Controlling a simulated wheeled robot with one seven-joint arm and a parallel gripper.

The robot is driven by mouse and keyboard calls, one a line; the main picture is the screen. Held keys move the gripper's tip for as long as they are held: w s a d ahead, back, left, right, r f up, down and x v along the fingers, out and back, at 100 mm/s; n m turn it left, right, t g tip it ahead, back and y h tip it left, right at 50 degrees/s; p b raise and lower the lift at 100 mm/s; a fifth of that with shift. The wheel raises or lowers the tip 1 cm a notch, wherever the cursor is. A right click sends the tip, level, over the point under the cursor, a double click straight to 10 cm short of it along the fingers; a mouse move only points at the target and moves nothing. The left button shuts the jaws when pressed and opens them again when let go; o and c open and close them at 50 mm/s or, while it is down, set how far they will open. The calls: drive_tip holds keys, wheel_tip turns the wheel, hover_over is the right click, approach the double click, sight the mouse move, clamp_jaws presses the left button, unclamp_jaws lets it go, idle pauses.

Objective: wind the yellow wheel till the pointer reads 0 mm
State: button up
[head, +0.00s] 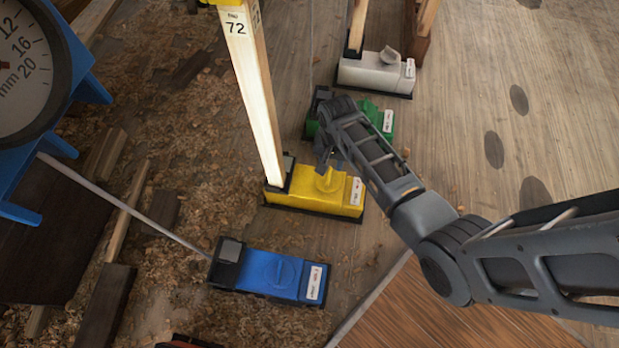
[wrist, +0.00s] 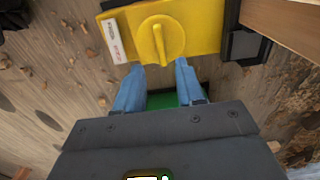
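The yellow wheel (wrist: 158,40) is a round knob with a raised grip bar on top of a yellow box (wrist: 205,25). In the head view the yellow wheel (head: 329,181) sits at the foot of a pale post marked 72. My gripper (wrist: 160,67) is open, its two blue fingers apart with nothing between them. The fingertips are by the wheel's near edge; I cannot tell if they touch it. In the head view my gripper (head: 328,160) is just behind the wheel. The gauge dial (head: 22,75) is cut off at the left; 12, 16, 20 and mm show, but its reading cannot be told.
A blue box with a knob (head: 272,271) is nearer, joined to the gauge side by a thin rod. A green box (head: 382,120) is partly behind my arm, and a grey-white box (head: 376,73) is farther back. Wood shavings and loose planks cover the floor at left.

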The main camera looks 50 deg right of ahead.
sight(329, 175)
wheel_tip(329, 175, down, 8)
drive_tip(key=b, duration=0.4)
drive_tip(key=shift+r, duration=0.15)
drive_tip(key=shift+c, duration=0.4)
clamp_jaws()
